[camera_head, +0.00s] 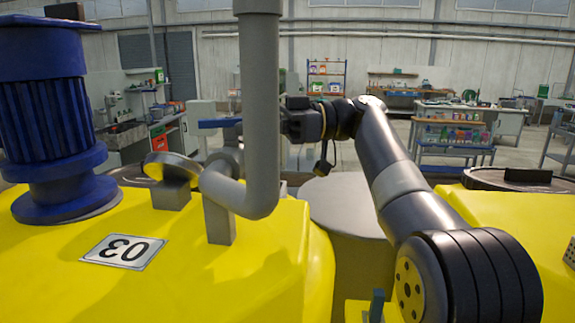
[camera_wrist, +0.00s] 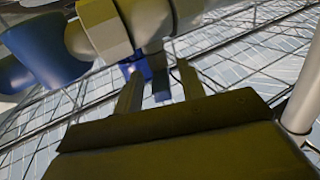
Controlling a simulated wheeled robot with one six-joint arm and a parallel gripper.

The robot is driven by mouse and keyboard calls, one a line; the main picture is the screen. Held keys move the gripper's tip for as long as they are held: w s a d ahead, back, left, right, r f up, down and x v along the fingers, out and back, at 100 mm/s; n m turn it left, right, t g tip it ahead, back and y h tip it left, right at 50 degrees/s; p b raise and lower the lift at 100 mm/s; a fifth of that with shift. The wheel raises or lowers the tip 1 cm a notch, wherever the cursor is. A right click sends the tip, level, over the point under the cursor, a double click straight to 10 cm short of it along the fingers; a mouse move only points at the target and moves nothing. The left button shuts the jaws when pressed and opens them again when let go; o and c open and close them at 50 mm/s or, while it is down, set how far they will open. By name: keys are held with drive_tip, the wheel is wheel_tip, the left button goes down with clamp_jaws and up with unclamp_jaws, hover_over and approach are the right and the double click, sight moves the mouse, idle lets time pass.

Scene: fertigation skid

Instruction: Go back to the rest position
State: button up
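My gripper (camera_head: 287,122) is at the end of my outstretched arm, just behind the grey vertical pipe (camera_head: 259,100) in the head view. The pipe hides its fingertips there. A blue lever (camera_head: 219,123) sticks out to the left from behind the pipe. In the wrist view the two fingers of my gripper (camera_wrist: 158,77) stand apart. A narrow blue piece (camera_wrist: 160,84) shows in the gap between them, with space on both sides. I cannot tell whether it touches a finger. A blue rounded body (camera_wrist: 45,50) and a pale fitting (camera_wrist: 100,28) lie close beyond.
Another yellow tank (camera_head: 510,225) is at right. A grey drum (camera_head: 345,205) stands between. Benches and shelves are far behind.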

sight(229, 127)
drive_tip(key=x, duration=0.4)
drive_tip(key=shift+r+p, duration=0.1)
drive_tip(key=shift+p, duration=0.25)
drive_tip(key=shift+f+m+t+b, duration=0.3)
drive_tip(key=shift+t+b, duration=0.2)
drive_tip(key=shift+t, duration=0.1)
drive_tip(key=shift+s+d+r+m+t, duration=0.1)
drive_tip(key=shift+d+r+m+t, duration=0.1)
drive_tip(key=shift+m+t, duration=1.2)
drive_tip(key=shift+t, duration=0.6)
